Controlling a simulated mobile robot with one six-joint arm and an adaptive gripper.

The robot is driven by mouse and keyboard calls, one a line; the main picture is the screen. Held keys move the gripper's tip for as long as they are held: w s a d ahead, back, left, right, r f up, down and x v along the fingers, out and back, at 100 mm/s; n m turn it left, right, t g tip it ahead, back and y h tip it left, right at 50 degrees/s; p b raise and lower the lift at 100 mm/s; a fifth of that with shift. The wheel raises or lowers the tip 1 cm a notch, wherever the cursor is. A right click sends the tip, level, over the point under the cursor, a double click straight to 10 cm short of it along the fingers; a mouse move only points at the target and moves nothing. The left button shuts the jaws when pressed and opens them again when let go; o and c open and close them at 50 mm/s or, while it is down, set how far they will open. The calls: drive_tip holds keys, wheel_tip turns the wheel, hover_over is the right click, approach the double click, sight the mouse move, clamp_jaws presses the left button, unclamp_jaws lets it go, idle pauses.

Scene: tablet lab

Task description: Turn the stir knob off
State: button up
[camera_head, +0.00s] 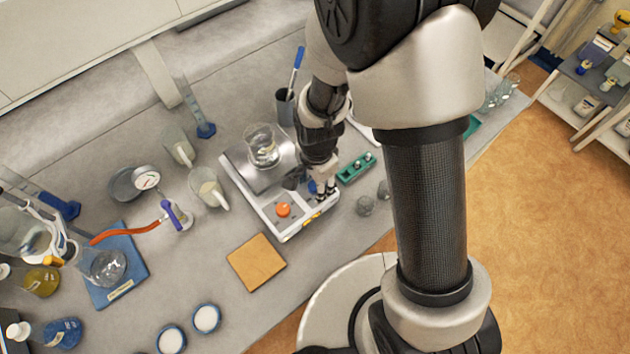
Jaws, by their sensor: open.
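The hotplate stirrer (262,207) is a white box with a metal top plate, standing on the grey bench in the middle of the view. An orange knob (283,210) sits on its front panel. A small blue part (312,186), perhaps a second knob, shows right beside my fingers. I cannot read which knob is for stirring. My gripper (325,192) is open and points down at the right end of the panel, to the right of the orange knob. Its fingers partly hide that end, and I cannot tell whether they touch anything. A glass beaker (262,147) stands on the top plate.
A green rack (356,168) and small glass vessels (365,205) are close to the right of my gripper. A dark cup (286,105) with a blue-handled tool stands behind. A tan square pad (256,262) lies in front. Beakers and a gauge (146,178) are on the left.

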drive_tip(key=shift+c, duration=0.2)
drive_tip(key=c, duration=1)
drive_tip(key=shift+c, duration=0.2)
drive_tip(key=shift+n, duration=0.3)
drive_tip(key=n+b, duration=0.1)
drive_tip(key=n, duration=0.2)
drive_tip(key=shift+n, duration=0.4)
drive_tip(key=n+b, duration=0.1)
drive_tip(key=n, duration=0.2)
drive_tip(key=shift+w+n, duration=0.1)
drive_tip(key=shift+n, duration=0.2)
drive_tip(key=n+b, duration=0.1)
drive_tip(key=n, duration=0.3)
drive_tip(key=shift+n+g+b, duration=0.3)
drive_tip(key=shift+n+b, duration=0.1)
drive_tip(key=shift+n, duration=1.7)
